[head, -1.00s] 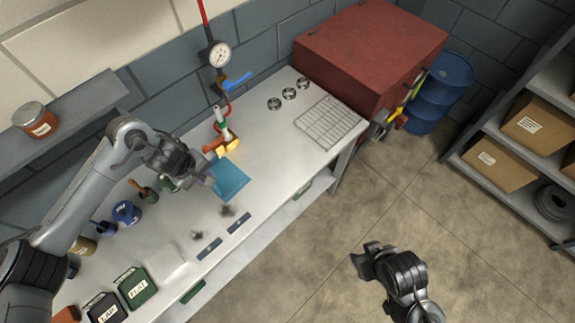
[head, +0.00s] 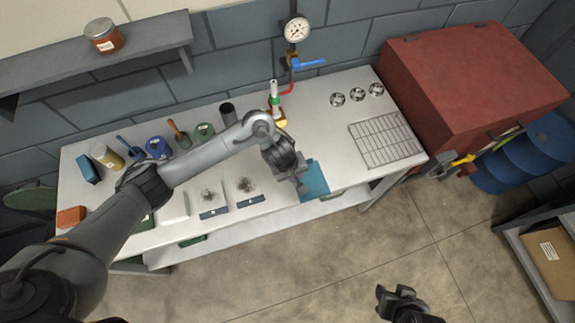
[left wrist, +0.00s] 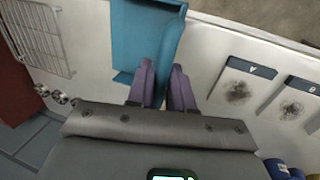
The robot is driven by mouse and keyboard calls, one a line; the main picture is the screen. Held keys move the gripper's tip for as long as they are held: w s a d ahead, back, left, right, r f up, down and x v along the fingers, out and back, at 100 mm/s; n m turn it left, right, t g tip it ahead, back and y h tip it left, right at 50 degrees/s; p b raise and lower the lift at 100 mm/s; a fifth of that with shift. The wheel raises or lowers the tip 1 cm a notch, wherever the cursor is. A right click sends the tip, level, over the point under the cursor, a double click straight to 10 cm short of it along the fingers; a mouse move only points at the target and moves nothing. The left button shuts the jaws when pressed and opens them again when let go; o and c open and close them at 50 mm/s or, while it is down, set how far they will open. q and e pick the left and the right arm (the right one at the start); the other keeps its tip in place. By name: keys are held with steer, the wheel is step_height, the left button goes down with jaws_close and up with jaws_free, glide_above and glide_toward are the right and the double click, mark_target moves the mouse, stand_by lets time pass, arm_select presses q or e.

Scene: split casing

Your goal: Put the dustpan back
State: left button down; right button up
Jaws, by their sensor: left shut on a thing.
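The teal-blue dustpan (head: 316,180) is at the front edge of the metal workbench (head: 312,112). I cannot tell whether it touches the bench top. My left gripper (head: 301,188) is shut on it. In the left wrist view the two purple fingers (left wrist: 166,88) close around a raised blue part of the dustpan (left wrist: 138,38), and its flat pan extends to the left of them. My right gripper (head: 381,300) hangs over the floor at the bottom of the head view, away from the bench; its jaws are too small to read.
Two dark dust patches (head: 246,185) lie by small labelled strips (head: 250,202) left of the dustpan. A wire rack (head: 385,141) and metal rings (head: 357,94) are to the right. A gas burner (head: 277,112) stands behind. Brushes and jars fill the bench's left.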

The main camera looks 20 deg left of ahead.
arm_select(q)
steer(key=w+a+f, duration=0.2)
steer(key=f, duration=0.1)
steer(key=w+a+f+b, duration=0.1)
steer(key=w+a+f, duration=0.1)
steer(key=a+f, duration=0.1)
steer(key=w+a+f+b, duration=0.1)
steer(key=w+a+f, duration=0.1)
steer(key=f, duration=0.1)
steer(key=shift+a+f, duration=0.15)
steer(key=shift+a, duration=0.15)
steer(key=shift+f, duration=0.15)
steer(key=shift+f, duration=0.1)
steer(key=c, duration=1)
jaws_free()
